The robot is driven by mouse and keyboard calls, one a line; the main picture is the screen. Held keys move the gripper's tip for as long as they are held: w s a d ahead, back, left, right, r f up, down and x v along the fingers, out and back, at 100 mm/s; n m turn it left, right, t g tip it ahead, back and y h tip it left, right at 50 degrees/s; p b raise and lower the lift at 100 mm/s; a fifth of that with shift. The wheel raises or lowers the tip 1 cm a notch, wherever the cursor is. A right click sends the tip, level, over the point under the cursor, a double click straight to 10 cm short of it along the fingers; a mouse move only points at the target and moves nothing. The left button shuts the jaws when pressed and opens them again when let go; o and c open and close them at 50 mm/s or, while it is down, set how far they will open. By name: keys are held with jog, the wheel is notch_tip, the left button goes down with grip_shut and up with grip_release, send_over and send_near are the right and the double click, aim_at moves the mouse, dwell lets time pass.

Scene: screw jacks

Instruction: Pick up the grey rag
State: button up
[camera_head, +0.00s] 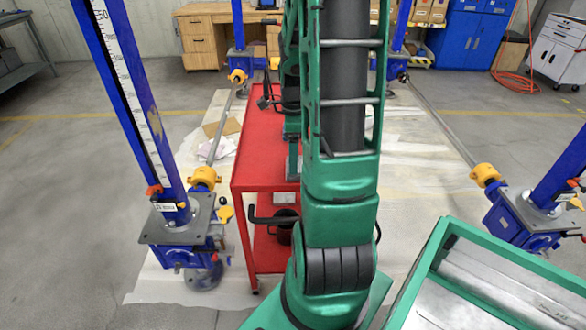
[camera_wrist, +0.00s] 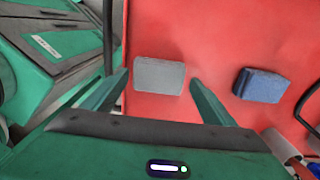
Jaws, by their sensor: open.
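The grey rag (camera_wrist: 159,75) is a small light-grey folded block lying on the red cart top (camera_wrist: 205,35) in the wrist view. My gripper (camera_wrist: 158,82) is open, with one green finger on each side of the rag in the picture. I cannot tell how far above the cart the fingertips are. A blue folded rag (camera_wrist: 260,85) lies to the right of the grey one. In the head view my green arm hides much of the red cart (camera_head: 262,130), and neither the grey rag nor my fingertips can be made out.
Blue screw jacks stand at left (camera_head: 180,230) and right (camera_head: 520,220), joined to others behind by grey shafts. A green-rimmed bin (camera_head: 440,235) is at front right. A dark cart handle (camera_wrist: 310,100) borders the blue rag's side. Brown pieces (camera_head: 222,128) lie on the floor sheet.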

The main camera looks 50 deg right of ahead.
jog(key=shift+s+f, duration=0.15)
jog(key=shift+f, duration=1.75)
jog(key=c, duration=0.7)
jog(key=shift+r, duration=0.1)
jog(key=shift+r, duration=0.4)
jog(key=r, duration=0.3)
jog(key=shift+a+r, duration=0.4)
jog(key=a+r, duration=0.2)
jog(key=a, duration=0.1)
jog(key=a+r, duration=0.2)
jog(key=a, duration=0.2)
jog(key=w+a+r, duration=0.1)
jog(key=a+r, duration=0.1)
jog(key=a, duration=0.1)
jog(key=shift+a+r, duration=0.15)
jog(key=shift+a, duration=0.25)
jog(key=shift+o, duration=0.6)
jog(key=shift+s, duration=0.1)
